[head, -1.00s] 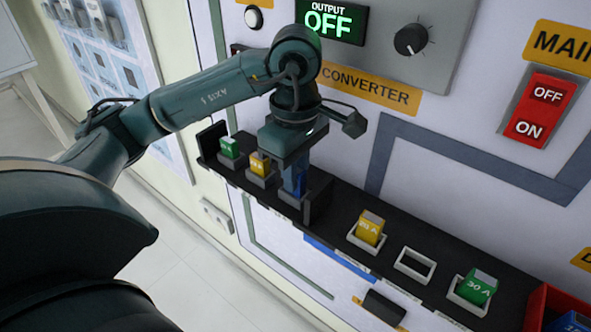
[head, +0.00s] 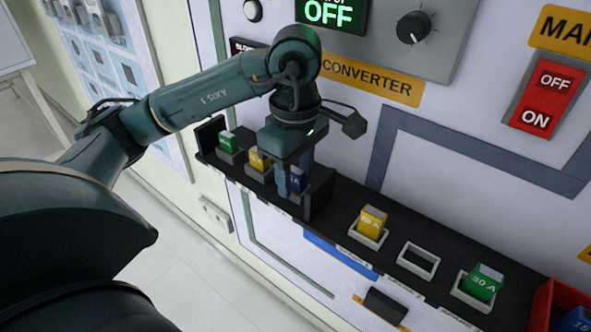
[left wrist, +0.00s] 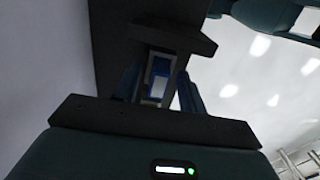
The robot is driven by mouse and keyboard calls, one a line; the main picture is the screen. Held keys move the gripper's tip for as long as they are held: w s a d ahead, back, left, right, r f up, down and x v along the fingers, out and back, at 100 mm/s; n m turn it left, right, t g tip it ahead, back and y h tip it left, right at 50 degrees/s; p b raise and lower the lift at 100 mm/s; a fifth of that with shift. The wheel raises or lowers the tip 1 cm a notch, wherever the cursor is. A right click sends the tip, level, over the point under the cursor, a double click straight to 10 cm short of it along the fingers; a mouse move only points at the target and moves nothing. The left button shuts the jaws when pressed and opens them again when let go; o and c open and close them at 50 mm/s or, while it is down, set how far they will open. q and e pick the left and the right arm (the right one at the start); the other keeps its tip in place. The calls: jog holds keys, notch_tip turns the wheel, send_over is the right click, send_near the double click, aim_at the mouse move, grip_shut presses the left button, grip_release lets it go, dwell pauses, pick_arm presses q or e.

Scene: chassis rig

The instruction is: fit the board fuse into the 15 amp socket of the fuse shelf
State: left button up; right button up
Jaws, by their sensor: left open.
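A blue fuse (head: 297,181) sits in a socket of the black fuse shelf (head: 345,206), just left of an upright divider. Its label is too small to read surely. My left gripper (head: 293,178) points down over it, open, with one finger on each side of the fuse. In the left wrist view the fingers (left wrist: 158,92) stand apart, with the blue fuse (left wrist: 160,70) and its pale socket frame between them. Whether the fuse is fully seated cannot be told. My right gripper is not in view.
Green (head: 228,142) and yellow (head: 259,160) fuses stand left of the blue one. Right of the divider are a 20 A yellow fuse (head: 372,221), an empty socket (head: 418,260) and a 30 A green fuse (head: 484,281). A red bin (head: 546,302) holds a blue fuse (head: 576,320).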

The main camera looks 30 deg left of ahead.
aim_at(295, 171)
pick_arm(q)
jog(key=shift+r, duration=0.65)
notch_tip(295, 171, up, 12)
jog(key=p, duration=0.4)
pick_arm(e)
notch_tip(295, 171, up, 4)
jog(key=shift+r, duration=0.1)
